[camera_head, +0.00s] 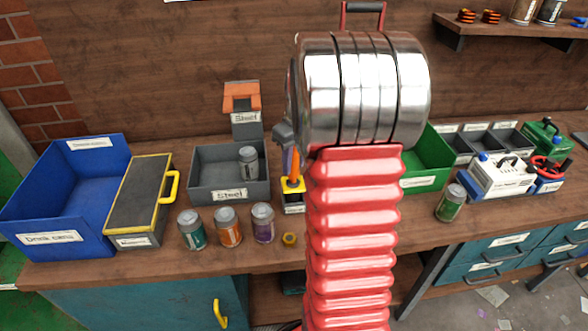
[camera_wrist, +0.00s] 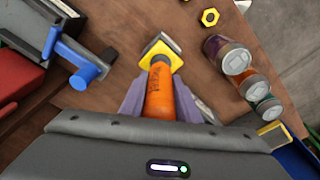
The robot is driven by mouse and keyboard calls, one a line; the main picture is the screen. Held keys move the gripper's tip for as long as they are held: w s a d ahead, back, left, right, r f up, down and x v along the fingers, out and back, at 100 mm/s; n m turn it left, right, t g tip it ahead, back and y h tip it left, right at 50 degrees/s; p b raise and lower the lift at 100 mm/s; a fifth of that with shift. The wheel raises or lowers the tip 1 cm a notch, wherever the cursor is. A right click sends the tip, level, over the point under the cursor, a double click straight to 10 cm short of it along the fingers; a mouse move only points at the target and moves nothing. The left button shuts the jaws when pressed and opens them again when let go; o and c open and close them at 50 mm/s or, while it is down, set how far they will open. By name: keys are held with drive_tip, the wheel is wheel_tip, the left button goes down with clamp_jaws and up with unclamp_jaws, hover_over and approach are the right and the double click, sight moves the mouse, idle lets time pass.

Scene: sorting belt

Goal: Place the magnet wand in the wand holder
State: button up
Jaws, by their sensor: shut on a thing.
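The magnet wand (camera_wrist: 160,95) has an orange handle and stands between the grey-purple fingers of my gripper (camera_wrist: 162,82), which is shut on it. In the head view the orange wand (camera_head: 291,164) is roughly upright, with my gripper (camera_head: 289,158) around its upper part. The wand holder (camera_head: 293,186) is a small block with a yellow top and a white label, directly below the wand. It also shows in the wrist view (camera_wrist: 163,47), at the far end of the wand. The wand's lower end lines up with the holder's top; I cannot tell how deep it sits.
A grey steel bin (camera_head: 207,198) stands left, a green bin (camera_head: 432,155) right. My red arm hides the middle bench.

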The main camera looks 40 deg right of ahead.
sight(294, 172)
drive_tip(key=shift+f, duration=1.8)
drive_tip(key=shift+s+f, duration=0.15)
drive_tip(key=shift+f, duration=0.25)
clamp_jaws()
drive_tip(key=o, duration=0.8)
unclamp_jaws()
drive_tip(key=shift+c, duration=0.2)
drive_tip(key=o, duration=0.4)
drive_tip(key=shift+r, duration=0.1)
drive_tip(key=shift+r, duration=0.1)
